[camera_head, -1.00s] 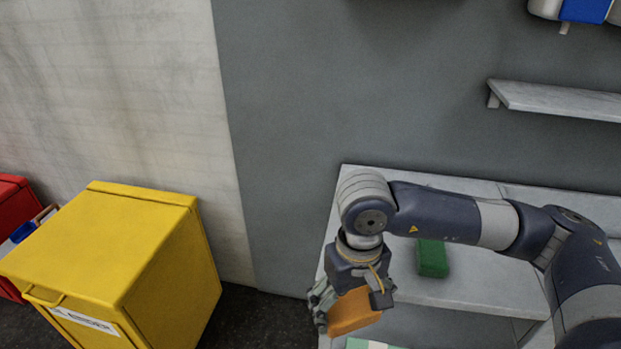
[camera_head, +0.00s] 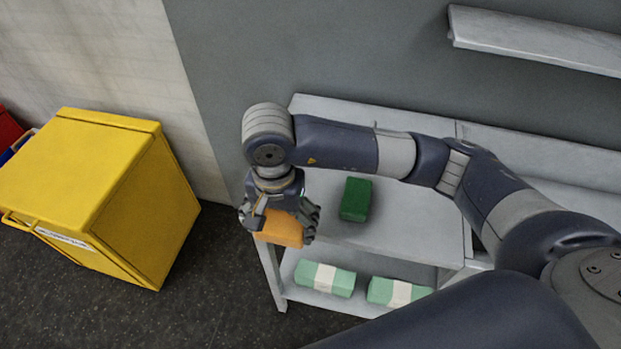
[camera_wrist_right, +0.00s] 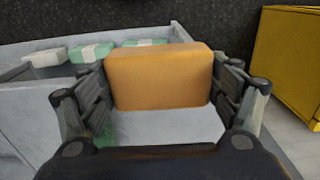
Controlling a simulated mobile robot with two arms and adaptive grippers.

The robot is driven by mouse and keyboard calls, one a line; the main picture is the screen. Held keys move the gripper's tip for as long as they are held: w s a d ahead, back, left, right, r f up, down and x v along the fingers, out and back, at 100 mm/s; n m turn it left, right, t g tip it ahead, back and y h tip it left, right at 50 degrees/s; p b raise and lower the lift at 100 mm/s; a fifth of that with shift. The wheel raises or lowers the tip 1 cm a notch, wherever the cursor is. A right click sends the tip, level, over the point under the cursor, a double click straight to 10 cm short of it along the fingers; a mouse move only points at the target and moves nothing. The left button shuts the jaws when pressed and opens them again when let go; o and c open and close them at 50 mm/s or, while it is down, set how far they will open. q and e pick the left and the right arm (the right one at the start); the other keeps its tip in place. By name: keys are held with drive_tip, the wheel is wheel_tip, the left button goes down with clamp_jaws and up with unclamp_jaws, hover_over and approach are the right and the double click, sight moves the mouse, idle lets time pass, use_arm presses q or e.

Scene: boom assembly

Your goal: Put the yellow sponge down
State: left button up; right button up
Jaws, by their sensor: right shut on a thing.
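The yellow sponge (camera_head: 278,229) looks orange-yellow and block-shaped. My right gripper (camera_head: 279,222) is shut on it and holds it at the left end of the grey shelf unit (camera_head: 400,224). In the right wrist view the sponge (camera_wrist_right: 158,80) sits between the two fingers of the right gripper (camera_wrist_right: 160,95), with a pale shelf surface beyond and below it. Whether the sponge touches the shelf cannot be told. My left gripper is not in view.
A green block (camera_head: 356,199) lies on the upper shelf, right of the sponge. Two banded pale-green packs (camera_head: 325,278) (camera_head: 398,292) lie on the lower shelf. A yellow bin (camera_head: 90,190) stands at the left. A wall shelf (camera_head: 540,41) is above right.

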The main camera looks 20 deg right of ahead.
drive_tip(key=w+d, duration=0.1)
drive_tip(key=w, duration=0.1)
drive_tip(key=w+d+p, duration=0.1)
drive_tip(key=w, duration=0.1)
drive_tip(key=w+d+p, duration=0.1)
drive_tip(key=w+d, duration=0.1)
drive_tip(key=shift+w+f, duration=0.1)
drive_tip(key=w+d, duration=0.1)
drive_tip(key=w+d+p, duration=0.2)
drive_tip(key=w, duration=0.1)
drive_tip(key=shift+f, duration=0.35)
drive_tip(key=shift+w+d+f, duration=0.2)
drive_tip(key=shift+w+d, duration=0.05)
drive_tip(key=shift+w, duration=0.25)
wheel_tip(320, 180, down, 3)
drive_tip(key=shift+r+p, duration=0.15)
drive_tip(key=shift+p, duration=0.9)
drive_tip(key=shift+f, duration=0.3)
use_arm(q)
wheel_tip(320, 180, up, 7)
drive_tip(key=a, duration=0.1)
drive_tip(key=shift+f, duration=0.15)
use_arm(e)
drive_tip(key=shift+f, duration=0.1)
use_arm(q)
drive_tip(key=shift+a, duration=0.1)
